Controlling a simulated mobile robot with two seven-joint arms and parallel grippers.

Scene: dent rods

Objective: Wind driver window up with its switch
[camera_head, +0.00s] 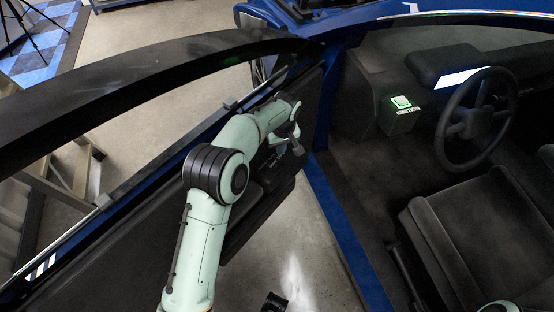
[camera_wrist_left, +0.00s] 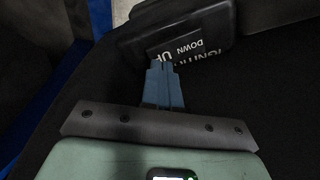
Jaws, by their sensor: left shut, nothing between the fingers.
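The driver door (camera_head: 232,200) stands open on the left. Its window opening shows the floor behind, with no raised glass that I can make out. My left arm reaches over the door's inner side, and its gripper (camera_head: 298,149) is near the front end of the armrest. In the left wrist view the gripper (camera_wrist_left: 163,63) is shut and empty. Its fingertips overlap the lower edge of a dark switch box (camera_wrist_left: 222,20) marked UP and DOWN. I cannot tell whether they touch it. The switch's lever itself is not clear. My right gripper is not in view.
The steering wheel (camera_head: 477,117), a lit green ignition button (camera_head: 401,102) and the driver seat (camera_head: 465,225) are inside the car on the right. The blue sill (camera_head: 335,215) runs between door and cabin. Bare floor (camera_head: 300,255) lies between door and sill.

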